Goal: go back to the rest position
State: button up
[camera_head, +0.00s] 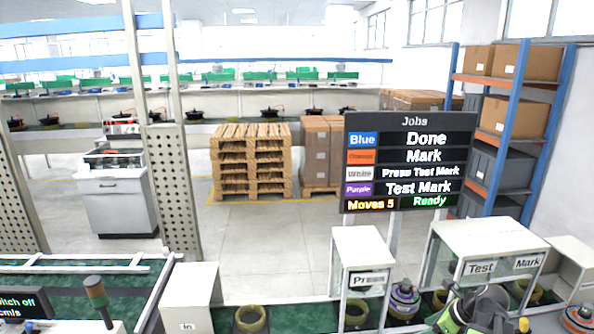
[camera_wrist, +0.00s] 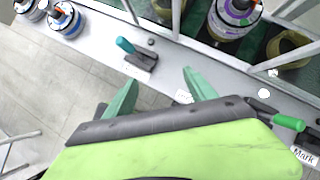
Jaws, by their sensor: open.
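My gripper (camera_wrist: 160,88) is open, with two green fingers spread apart and nothing between them. It hangs over the pale bench edge (camera_wrist: 220,75) and the grey floor. My green and dark arm shows at the bottom right of the head view, in front of the Test and Mark station (camera_head: 487,240); the fingers cannot be made out there. A hub motor with a purple ring (camera_wrist: 238,14) stands inside a station beyond the fingers. Another motor (camera_head: 405,297) sits right of the Press station (camera_head: 360,250). No rest position is marked in either view.
A teal-handled lever (camera_wrist: 135,52) stands on the bench near the fingers, and a green handle (camera_wrist: 287,122) is at the right. Two motors (camera_wrist: 65,20) are at upper left. The Jobs board (camera_head: 408,163) reads Blue Done. Pallets (camera_head: 250,160) stand beyond open floor.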

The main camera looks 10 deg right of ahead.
jog(key=w+a+f+n+g, duration=0.1)
jog(key=w+a+n, duration=0.25)
jog(key=a, duration=0.75)
jog(key=w+a+f+n+g, duration=0.2)
jog(key=w+a+n, duration=0.15)
jog(key=a, duration=0.75)
jog(key=s+a+f+n+g+h, duration=0.1)
jog(key=a+n, duration=0.4)
jog(key=n, duration=0.6)
jog(key=s+a+f+n+g+h+b, duration=0.1)
jog(key=a+n, duration=0.4)
jog(key=n, duration=0.6)
jog(key=shift+s+a+n+h, duration=0.4)
jog(key=shift+s+h, duration=0.2)
jog(key=shift+s, duration=0.3)
